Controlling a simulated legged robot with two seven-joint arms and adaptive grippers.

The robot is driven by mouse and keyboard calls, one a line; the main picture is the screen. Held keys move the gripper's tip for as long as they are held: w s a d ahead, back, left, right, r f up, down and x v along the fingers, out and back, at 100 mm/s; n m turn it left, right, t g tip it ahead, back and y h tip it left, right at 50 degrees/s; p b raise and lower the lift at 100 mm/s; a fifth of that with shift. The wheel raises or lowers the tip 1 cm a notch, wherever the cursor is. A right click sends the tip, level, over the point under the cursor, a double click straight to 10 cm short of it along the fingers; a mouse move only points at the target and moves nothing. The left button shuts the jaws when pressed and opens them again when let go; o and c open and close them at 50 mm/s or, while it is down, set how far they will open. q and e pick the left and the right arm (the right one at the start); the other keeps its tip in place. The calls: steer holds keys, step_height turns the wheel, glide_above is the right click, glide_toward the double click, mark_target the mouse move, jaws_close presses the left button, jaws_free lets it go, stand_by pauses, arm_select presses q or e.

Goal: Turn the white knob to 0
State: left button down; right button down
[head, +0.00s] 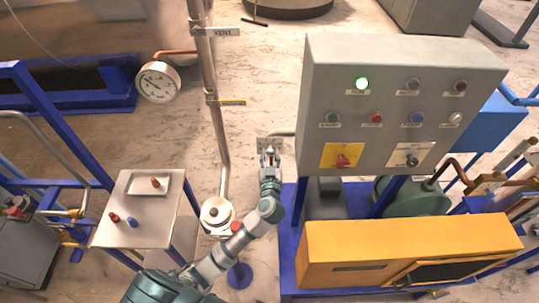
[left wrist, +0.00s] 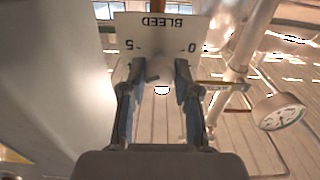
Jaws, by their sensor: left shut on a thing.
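The bleed plate (left wrist: 158,32) is white, with "BLEED" upside down and the marks 5 and 0 at its left and right in the left wrist view. In the head view the plate (head: 268,143) stands just left of the grey control box. My left gripper (left wrist: 160,75) is at the plate, its two fingers shut on the white knob from both sides. The fingers and the glare hide most of the knob, so I cannot tell its exact setting. In the head view my left gripper (head: 269,156) reaches up to the plate. My right gripper is out of view.
The grey control box (head: 400,52) with lamps and switches stands close on the right. A vertical pipe (head: 213,100) with a round gauge (head: 158,82) rises at left. A small table (head: 140,235) with little red and blue parts is at lower left. A yellow cabinet (head: 400,235) stands lower right.

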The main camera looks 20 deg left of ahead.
arm_select(q)
steer(key=shift+n, duration=0.4)
steer(key=n, duration=0.4)
steer(key=shift+n, duration=0.3)
steer(key=n, duration=0.3)
steer(key=shift+f+n, duration=0.1)
steer(key=shift+n, duration=0.2)
steer(key=n, duration=0.4)
steer(key=shift+a+f+n, duration=0.1)
steer(key=shift+n, duration=0.2)
steer(key=n, duration=0.4)
steer(key=shift+f, duration=0.1)
steer(key=n, duration=0.6)
steer(key=shift+f, duration=0.1)
steer(key=shift+f+n+b, duration=0.15)
steer(key=shift+n+b, duration=0.15)
steer(key=shift+n, duration=2.7)
steer(key=shift+f+n+b, duration=0.1)
steer(key=shift+n+b, duration=0.15)
steer(key=shift+n, duration=2.75)
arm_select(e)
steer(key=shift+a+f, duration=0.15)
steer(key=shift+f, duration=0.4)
arm_select(q)
steer(key=shift+n, duration=0.3)
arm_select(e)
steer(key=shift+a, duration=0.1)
